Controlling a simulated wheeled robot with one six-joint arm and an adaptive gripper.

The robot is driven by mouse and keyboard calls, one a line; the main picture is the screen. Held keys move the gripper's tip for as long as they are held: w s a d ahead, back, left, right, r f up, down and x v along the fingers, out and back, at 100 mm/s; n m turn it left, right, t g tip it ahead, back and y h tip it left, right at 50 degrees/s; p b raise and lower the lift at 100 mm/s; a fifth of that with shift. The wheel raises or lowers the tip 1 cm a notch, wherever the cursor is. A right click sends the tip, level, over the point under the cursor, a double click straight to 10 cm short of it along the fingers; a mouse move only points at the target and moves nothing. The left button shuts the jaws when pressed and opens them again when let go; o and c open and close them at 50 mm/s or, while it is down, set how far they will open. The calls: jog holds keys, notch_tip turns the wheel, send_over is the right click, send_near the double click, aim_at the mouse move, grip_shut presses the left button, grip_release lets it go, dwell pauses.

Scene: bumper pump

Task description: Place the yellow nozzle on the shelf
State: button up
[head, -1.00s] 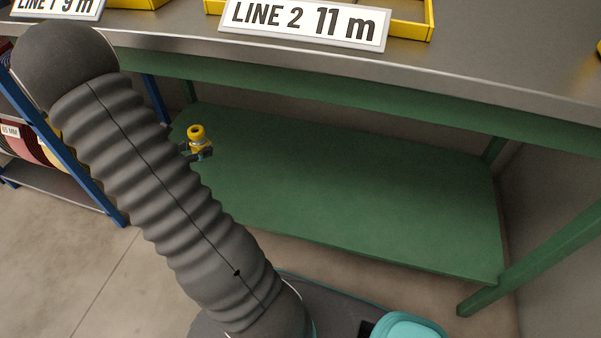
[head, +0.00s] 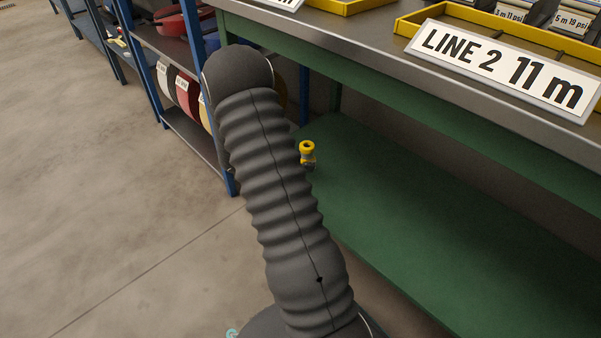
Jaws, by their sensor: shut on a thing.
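The yellow nozzle (head: 307,148) is upright, its dark opening facing up, just right of my arm. My gripper (head: 308,164) shows only as a small dark part at the nozzle's lower end and is shut on it. My arm hides the rest of the gripper. In the picture the nozzle lies over the left end of the green lower shelf (head: 430,240) under the workbench. I cannot tell how high it is above that shelf. The green shelf is bare where it shows.
The metal workbench top (head: 380,60) overhangs the green shelf and carries yellow trays (head: 440,22) and a "LINE 2 11 m" sign (head: 505,68). A blue-framed rack (head: 190,140) with reels stands behind my arm. Open floor (head: 90,200) lies left.

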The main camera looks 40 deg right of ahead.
jog(key=shift+w+a+f, duration=0.2)
jog(key=shift+w+f, duration=0.15)
jog(key=shift+w, duration=0.2)
jog(key=shift+f+b, duration=0.5)
jog(key=shift+f, duration=1.5)
jog(key=shift+f, duration=0.15)
jog(key=o, duration=1.3)
jog(key=shift+o, duration=0.2)
